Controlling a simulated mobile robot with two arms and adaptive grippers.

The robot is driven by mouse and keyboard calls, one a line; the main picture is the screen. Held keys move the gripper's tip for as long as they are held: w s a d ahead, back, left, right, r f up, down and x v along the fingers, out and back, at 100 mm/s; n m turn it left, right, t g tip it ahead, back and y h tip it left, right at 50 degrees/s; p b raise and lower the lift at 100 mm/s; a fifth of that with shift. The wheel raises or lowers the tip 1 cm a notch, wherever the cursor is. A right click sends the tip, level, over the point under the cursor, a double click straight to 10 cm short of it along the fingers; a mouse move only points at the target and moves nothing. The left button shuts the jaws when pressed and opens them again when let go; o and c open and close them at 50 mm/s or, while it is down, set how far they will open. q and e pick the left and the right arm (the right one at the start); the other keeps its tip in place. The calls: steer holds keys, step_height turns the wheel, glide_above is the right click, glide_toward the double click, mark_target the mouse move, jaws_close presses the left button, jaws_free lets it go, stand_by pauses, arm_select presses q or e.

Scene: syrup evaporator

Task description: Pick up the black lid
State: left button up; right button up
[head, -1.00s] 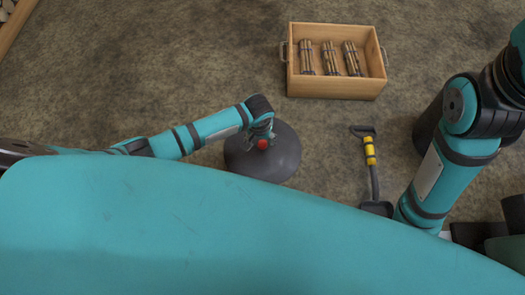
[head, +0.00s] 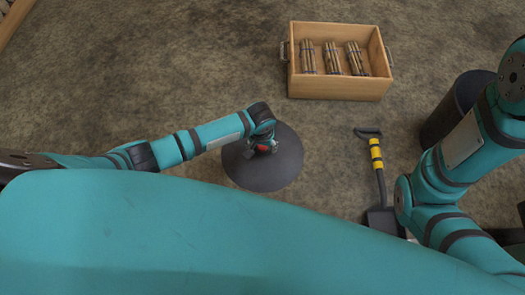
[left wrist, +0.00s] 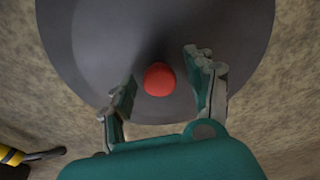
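The black lid (head: 248,172) is a round dark disc with a red knob (left wrist: 158,79) at its middle. It shows below my left arm's end in the head view and fills the upper part of the left wrist view (left wrist: 95,40). My left gripper (head: 264,147) is over the lid's middle. In the left wrist view its two fingers (left wrist: 164,88) stand apart on either side of the red knob, with gaps between. What lies under the lid is hidden. My right arm shows at the right, but its gripper is out of view.
A wooden crate (head: 338,88) with several stick bundles stands at the back. A shovel with a black and yellow handle (head: 376,155) lies right of the lid. A dark bucket (head: 452,112) stands partly behind my right arm. Bare floor surrounds the lid.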

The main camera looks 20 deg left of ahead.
arm_select(q)
jaws_close()
steer(key=shift+r, duration=0.1)
stand_by(0.3)
